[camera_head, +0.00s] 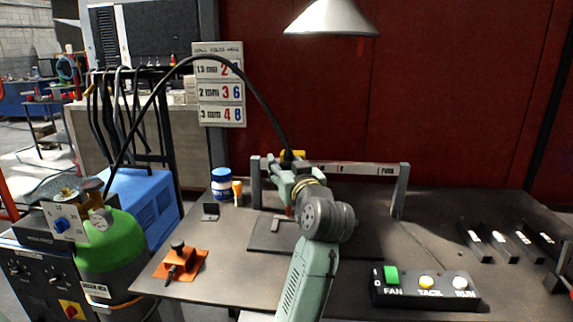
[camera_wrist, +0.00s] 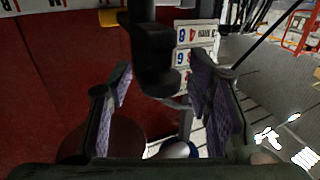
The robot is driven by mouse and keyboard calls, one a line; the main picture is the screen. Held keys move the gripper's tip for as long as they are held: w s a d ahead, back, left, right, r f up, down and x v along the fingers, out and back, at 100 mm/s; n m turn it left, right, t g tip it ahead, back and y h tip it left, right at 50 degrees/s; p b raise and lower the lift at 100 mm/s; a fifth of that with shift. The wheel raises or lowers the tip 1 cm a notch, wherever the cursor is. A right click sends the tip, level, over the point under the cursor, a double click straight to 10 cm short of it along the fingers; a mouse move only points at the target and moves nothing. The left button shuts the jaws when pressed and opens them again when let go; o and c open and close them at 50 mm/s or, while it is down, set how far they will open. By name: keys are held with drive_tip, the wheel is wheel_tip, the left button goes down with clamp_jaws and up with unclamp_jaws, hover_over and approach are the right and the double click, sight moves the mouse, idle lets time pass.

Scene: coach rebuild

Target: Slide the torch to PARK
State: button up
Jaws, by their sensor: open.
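The torch shows in the wrist view as a dark body (camera_wrist: 150,55), partly hidden, between my two gripper fingers in the picture. In the head view a yellow part (camera_head: 292,155), apparently on the torch, shows at the left part of a pale rail (camera_head: 365,168) with lettering, near its left post. The black hose (camera_head: 250,85) arches away to the left. My gripper (camera_wrist: 162,76) is open around the torch in the picture; I cannot tell whether it touches. In the head view my wrist hides most of the gripper and torch. The rail's lettering is too small to read surely.
A lamp shade (camera_head: 332,18) hangs above. A control box (camera_head: 425,288) with FAN, TACK and RUN buttons stands front right. Several dark blocks (camera_head: 505,243) lie at right. A green cylinder (camera_head: 108,240) and an orange plate (camera_head: 196,262) are at left.

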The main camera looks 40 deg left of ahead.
clamp_jaws()
idle(0.5)
